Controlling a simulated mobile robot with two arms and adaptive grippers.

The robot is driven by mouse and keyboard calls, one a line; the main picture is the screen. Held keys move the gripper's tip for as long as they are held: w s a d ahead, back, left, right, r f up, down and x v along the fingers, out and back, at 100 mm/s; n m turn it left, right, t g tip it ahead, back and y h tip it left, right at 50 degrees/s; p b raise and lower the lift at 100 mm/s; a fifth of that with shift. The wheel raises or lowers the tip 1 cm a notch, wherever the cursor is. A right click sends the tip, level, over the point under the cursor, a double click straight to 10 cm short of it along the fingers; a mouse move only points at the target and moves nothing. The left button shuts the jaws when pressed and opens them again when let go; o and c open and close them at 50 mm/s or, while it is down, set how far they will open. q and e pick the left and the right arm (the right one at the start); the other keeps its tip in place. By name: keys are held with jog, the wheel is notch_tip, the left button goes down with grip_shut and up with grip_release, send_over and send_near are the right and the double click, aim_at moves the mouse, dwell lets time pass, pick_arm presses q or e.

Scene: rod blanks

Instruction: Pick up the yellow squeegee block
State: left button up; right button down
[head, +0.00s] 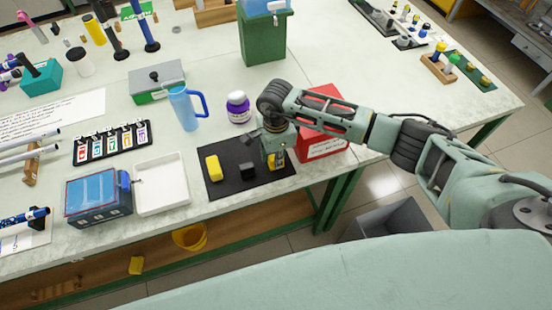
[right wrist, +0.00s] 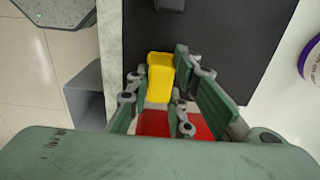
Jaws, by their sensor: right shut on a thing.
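The yellow squeegee block (right wrist: 160,78) is between the fingers of my right gripper (right wrist: 157,88) in the right wrist view, and the fingers are shut on it. In the head view my right gripper (head: 277,160) points down over the right part of the black mat (head: 225,186). Only a little of the block (head: 272,166) shows there, the rest hidden by the fingers. I cannot tell whether it touches the mat. My left gripper is not in view.
On the mat, a dark block (head: 247,170) and another yellow block (head: 213,168) lie left of my gripper. A red box (head: 322,143) stands close on its right.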

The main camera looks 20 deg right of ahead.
jog(key=shift+w+r+b, duration=0.1)
jog(key=shift+r+b, duration=0.3)
jog(key=shift+r, duration=0.25)
notch_tip(320, 180, up, 3)
jog(key=shift+f+b, duration=0.1)
jog(key=shift+b, duration=0.65)
jog(key=s+d+r+b, duration=0.1)
jog(key=s+d+r, duration=0.1)
jog(key=s, duration=0.3)
jog(key=s+d+r+b, duration=0.1)
jog(key=s+d+r, duration=0.2)
jog(key=s+r, duration=0.2)
jog(key=shift+s+b, duration=0.35)
jog(key=shift+b, duration=0.05)
jog(key=shift+d, duration=0.1)
